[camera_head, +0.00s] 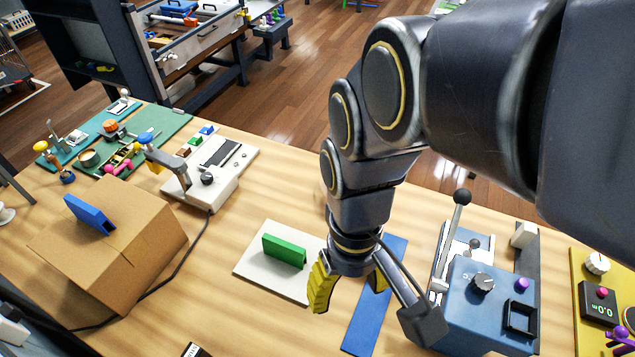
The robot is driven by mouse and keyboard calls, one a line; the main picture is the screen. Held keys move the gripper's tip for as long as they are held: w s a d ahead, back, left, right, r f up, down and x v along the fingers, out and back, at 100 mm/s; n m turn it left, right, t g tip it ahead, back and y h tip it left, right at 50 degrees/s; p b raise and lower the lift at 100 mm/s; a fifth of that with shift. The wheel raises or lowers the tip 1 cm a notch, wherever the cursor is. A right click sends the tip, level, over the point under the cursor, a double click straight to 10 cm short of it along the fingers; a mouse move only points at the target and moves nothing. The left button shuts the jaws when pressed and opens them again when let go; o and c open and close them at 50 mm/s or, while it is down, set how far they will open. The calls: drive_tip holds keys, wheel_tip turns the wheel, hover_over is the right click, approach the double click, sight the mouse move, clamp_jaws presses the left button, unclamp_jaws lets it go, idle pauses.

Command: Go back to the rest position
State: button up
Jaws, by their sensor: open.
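My gripper (349,283) has yellow fingers and points down over the wooden bench. The fingers are spread apart and nothing shows between them. It hangs to the right of a green block (284,251), which sits on a white plate (257,279). A blue strip (366,325) lies on the bench beneath and to the right of the gripper. My arm reaches in from the upper right and hides part of the bench behind it. The height of the fingertips above the bench is hard to tell.
A blue machine (470,300) with a black-knobbed lever (453,225) stands close on the right. A cardboard box (110,240) with a blue piece (90,214) on top stands at left. A white device (210,180) and green mats (160,122) lie farther back. Bare wood (270,205) lies behind the white plate.

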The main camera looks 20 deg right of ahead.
drive_tip(key=shift+s+a, duration=0.2)
drive_tip(key=shift+s, duration=0.65)
drive_tip(key=shift+s+a, duration=0.2)
drive_tip(key=shift+s, duration=0.6)
